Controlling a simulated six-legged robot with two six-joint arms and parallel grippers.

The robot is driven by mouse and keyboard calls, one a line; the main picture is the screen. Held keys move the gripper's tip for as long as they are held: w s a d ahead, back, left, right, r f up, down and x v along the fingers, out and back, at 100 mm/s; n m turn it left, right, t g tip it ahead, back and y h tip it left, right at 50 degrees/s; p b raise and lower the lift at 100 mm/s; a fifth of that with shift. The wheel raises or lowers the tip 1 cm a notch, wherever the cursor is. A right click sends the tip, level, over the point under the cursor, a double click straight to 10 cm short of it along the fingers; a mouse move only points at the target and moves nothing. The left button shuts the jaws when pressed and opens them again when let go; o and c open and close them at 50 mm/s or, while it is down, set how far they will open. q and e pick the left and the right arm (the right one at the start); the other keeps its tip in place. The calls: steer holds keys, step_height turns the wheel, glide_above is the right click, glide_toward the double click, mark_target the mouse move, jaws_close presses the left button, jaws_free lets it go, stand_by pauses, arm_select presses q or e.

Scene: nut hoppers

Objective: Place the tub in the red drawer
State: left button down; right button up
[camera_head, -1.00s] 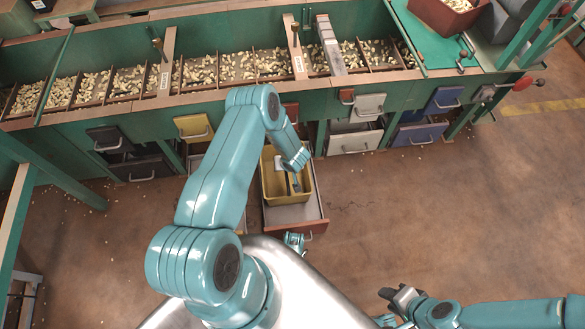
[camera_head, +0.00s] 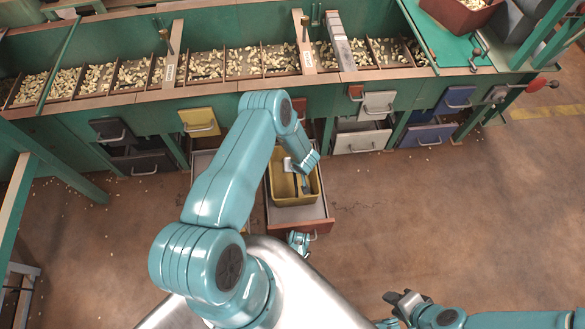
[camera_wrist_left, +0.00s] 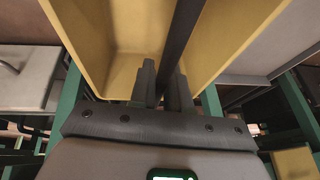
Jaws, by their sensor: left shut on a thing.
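The yellow tub (camera_head: 294,201) is over or inside the open red drawer (camera_head: 302,229), towards its back; I cannot tell whether it rests on the drawer floor. My left gripper (camera_head: 305,187) reaches down into the tub from above, partly hidden by my arm. In the left wrist view the left gripper's fingers (camera_wrist_left: 163,86) are shut on the dark bar across the tub, between its yellow walls (camera_wrist_left: 110,40). My right gripper (camera_head: 403,299) is low on the right, away from the tub, with nothing visible in it; its finger gap is unclear.
Other drawers line the green bench: yellow (camera_head: 200,122), white (camera_head: 361,140) and blue (camera_head: 428,134). Hoppers of nuts (camera_head: 240,64) run along the top. A reddish bin (camera_head: 460,14) stands at the upper right. The brown floor (camera_head: 480,200) on the right is mostly clear.

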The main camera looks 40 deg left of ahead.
arm_select(q)
steer(key=shift+f, duration=0.2)
steer(key=c, duration=1.1)
jaws_free()
steer(key=shift+r, duration=0.1)
